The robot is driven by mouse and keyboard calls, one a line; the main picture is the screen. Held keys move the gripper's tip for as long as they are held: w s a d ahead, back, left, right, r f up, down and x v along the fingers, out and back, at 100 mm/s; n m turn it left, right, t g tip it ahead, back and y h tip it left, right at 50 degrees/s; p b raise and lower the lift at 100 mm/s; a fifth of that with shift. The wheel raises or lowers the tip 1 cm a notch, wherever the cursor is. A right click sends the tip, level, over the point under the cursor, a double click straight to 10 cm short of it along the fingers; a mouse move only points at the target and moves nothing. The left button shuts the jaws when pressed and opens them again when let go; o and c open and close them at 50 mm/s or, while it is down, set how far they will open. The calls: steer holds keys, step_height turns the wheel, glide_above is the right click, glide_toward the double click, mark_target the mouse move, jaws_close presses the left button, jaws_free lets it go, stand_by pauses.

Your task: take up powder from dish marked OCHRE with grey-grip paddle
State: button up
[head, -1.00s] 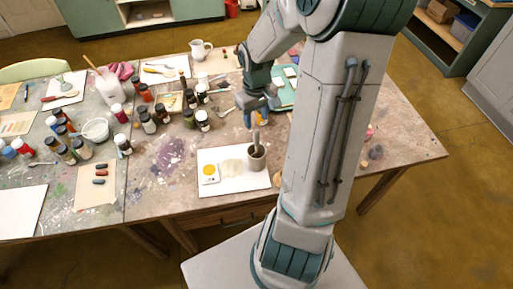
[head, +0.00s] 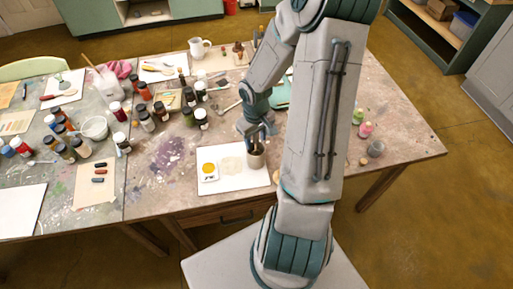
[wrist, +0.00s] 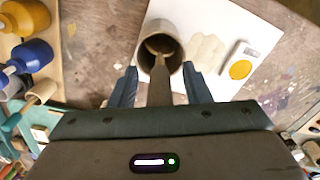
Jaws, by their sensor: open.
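A small white dish with yellow-orange powder (head: 209,171) sits on the white board's left part, with a dark mark too small to read; it also shows in the wrist view (wrist: 240,70). A brown-grey cup (head: 258,161) stands at the board's right edge and appears in the wrist view (wrist: 146,36). A paddle with a grey-brown grip (wrist: 160,88) stands in the cup, its grip pointing up at my gripper. My gripper (wrist: 160,88) is open, one finger on each side of the grip, with gaps visible. In the head view my gripper (head: 262,136) is just above the cup.
The white board (head: 232,185) carries a pale smear between dish and cup. Paint bottles (head: 188,116) crowd the table to the left. Small pink and green bottles (head: 365,129) stand at right. The tabletop left of the board is mostly clear.

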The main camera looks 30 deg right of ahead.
jaws_close()
steer(key=shift+r, duration=0.15)
step_height(320, 180, up, 10)
steer(key=shift+f+p, duration=0.1)
steer(key=shift+p, duration=0.25)
steer(key=c, duration=0.8)
jaws_free()
steer(key=shift+f, duration=0.1)
steer(key=shift+c, duration=0.2)
